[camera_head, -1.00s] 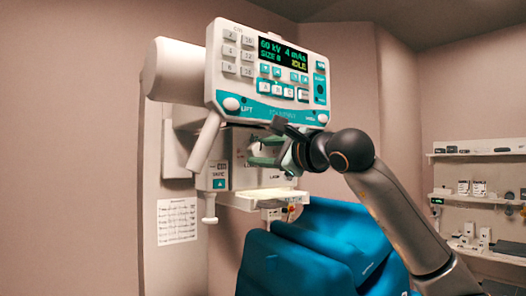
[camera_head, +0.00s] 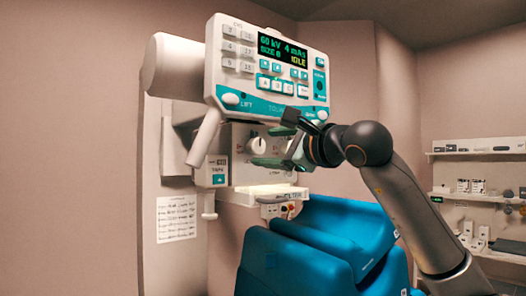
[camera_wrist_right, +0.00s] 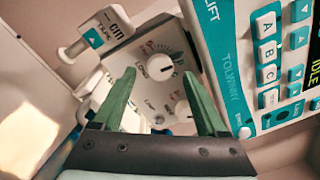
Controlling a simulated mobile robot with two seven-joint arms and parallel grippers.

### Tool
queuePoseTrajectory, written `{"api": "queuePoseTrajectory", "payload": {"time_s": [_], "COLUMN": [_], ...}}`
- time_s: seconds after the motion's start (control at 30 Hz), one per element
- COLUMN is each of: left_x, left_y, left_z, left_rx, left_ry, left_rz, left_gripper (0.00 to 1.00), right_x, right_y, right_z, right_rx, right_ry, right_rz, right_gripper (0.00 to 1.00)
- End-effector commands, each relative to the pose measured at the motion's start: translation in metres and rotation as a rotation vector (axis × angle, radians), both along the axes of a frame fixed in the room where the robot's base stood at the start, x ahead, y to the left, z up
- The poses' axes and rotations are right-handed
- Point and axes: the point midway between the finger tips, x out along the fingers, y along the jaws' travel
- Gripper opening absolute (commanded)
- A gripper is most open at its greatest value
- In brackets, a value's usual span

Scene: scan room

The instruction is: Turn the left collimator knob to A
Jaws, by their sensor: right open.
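The collimator housing hangs below the control panel. Its left knob (camera_head: 257,145) is pale and round, on the front face in the head view. In the wrist view the left knob (camera_wrist_right: 160,68) has a dial scale around it, and its setting is too blurred to read. A second pale knob (camera_wrist_right: 182,110) is partly hidden by a finger. My right gripper (camera_head: 272,148) is open and empty, its green fingers pointing at the housing. In the wrist view the right gripper (camera_wrist_right: 158,80) has the left knob between and beyond its fingertips; contact is not visible. My left gripper is out of view.
The control panel (camera_head: 268,70) with handles overhangs close above my right gripper. A pale ledge (camera_head: 262,193) juts out below the knobs. A tape unit (camera_head: 217,173) is at the left. A blue padded chair (camera_head: 320,245) stands below. Shelves stand at the far right.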

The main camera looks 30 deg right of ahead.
Motion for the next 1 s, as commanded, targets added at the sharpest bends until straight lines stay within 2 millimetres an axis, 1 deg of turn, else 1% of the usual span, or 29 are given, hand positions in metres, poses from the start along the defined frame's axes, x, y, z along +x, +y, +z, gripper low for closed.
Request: {"api": "queuePoseTrajectory", "payload": {"time_s": [0.03,0.2,0.3,0.43,0.6,1.0], "left_x": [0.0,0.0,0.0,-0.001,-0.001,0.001], "left_y": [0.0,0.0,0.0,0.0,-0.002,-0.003], "left_z": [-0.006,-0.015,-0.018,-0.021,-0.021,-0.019], "left_rx": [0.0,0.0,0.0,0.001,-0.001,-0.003], "left_ry": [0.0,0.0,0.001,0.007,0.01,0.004], "left_rz": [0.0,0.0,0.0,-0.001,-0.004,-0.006], "left_gripper": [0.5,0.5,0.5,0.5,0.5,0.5], "right_x": [-0.013,-0.051,-0.069,-0.087,-0.097,-0.097], "right_y": [-0.001,-0.003,-0.004,-0.004,-0.005,-0.005], "right_z": [-0.002,-0.004,-0.004,-0.003,-0.004,-0.004], "right_rx": [-0.001,-0.002,-0.001,0.0,0.0,0.0], "right_ry": [-0.005,-0.005,-0.003,-0.004,0.0,0.001], "right_rz": [0.0,-0.001,-0.002,0.0,0.0,0.001], "right_gripper": [0.76,0.76,0.76,0.76,0.76,0.76]}}
